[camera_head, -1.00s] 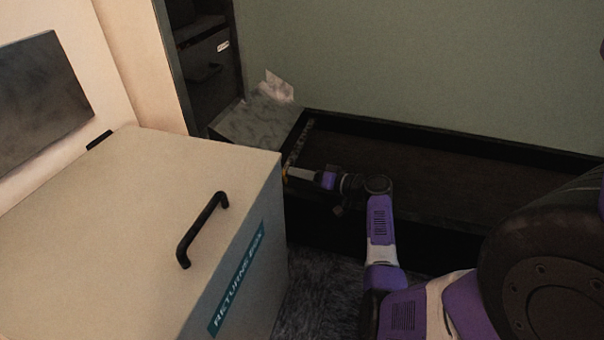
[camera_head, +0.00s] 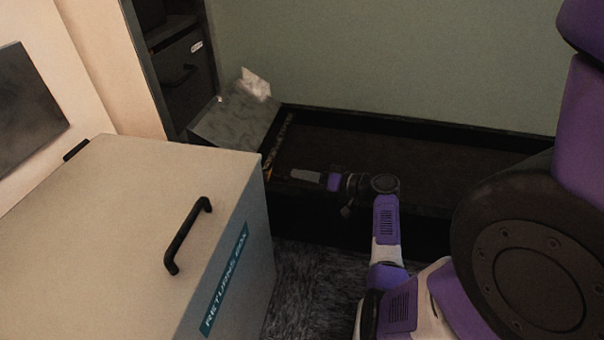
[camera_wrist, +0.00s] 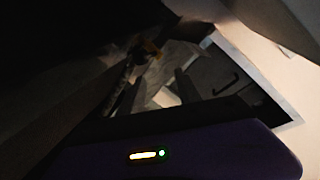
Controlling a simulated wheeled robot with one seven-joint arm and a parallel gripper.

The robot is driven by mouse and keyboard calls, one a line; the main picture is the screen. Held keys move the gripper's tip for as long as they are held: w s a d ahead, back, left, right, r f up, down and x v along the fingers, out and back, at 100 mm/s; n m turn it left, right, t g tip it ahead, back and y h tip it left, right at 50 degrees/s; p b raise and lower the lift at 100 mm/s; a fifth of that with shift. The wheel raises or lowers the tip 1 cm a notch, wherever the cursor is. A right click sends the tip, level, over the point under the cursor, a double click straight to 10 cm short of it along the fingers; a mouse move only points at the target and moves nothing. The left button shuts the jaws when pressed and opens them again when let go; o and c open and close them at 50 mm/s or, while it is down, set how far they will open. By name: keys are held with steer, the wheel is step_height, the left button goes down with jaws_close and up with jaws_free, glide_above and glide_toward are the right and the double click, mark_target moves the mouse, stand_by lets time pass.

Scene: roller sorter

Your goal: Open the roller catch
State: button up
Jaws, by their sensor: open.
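The roller sorter (camera_head: 420,165) is a long, dark, low-walled bed along the green wall. A small yellow-orange part (camera_head: 267,173), possibly the roller catch, shows at its left end, close to the returns box corner. A blurred yellow part also shows in the wrist view (camera_wrist: 150,50). My gripper (camera_head: 293,175) is open and empty, a little to the right of the yellow part, with a visible gap. The catch's shape and position are too small and dark to tell.
The cream returns box (camera_head: 120,200) with a black handle (camera_head: 188,235) fills the left foreground. A grey surface (camera_head: 232,122) with crumpled pale paper (camera_head: 256,83) lies beyond it. A dark cabinet (camera_head: 183,75) stands at the back left. Grey carpet (camera_head: 310,290) shows below.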

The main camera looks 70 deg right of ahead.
steer(key=w+r, duration=0.1)
steer(key=r+p, duration=0.1)
steer(key=r, duration=0.1)
steer(key=w+r, duration=0.1)
steer(key=shift+w+d+r+p, duration=0.2)
steer(key=shift+w+d+p, duration=0.1)
steer(key=shift+w+p, duration=0.05)
steer(key=c, duration=0.7)
steer(key=shift+n, duration=0.3)
steer(key=w+r+p, duration=0.1)
steer(key=r, duration=0.1)
steer(key=w+d+r+p, duration=0.1)
steer(key=w+d+r, duration=0.1)
steer(key=w+r, duration=0.1)
steer(key=shift+d+r+p, duration=0.25)
steer(key=shift+r+p, duration=0.1)
steer(key=shift+p, duration=0.05)
jaws_close()
steer(key=w+d+r+m+g+y+p, duration=0.25)
steer(key=m+g+p, duration=0.3)
steer(key=m, duration=0.75)
steer(key=s+a+f+m+g+y, duration=0.1)
steer(key=s+a+f+m+g, duration=0.3)
steer(key=m, duration=0.8)
steer(key=s+d+f+b+x, duration=0.1)
steer(key=b+x, duration=0.4)
steer(key=x, duration=0.5)
steer(key=shift+s+d, duration=0.2)
steer(key=shift+s, duration=0.05)
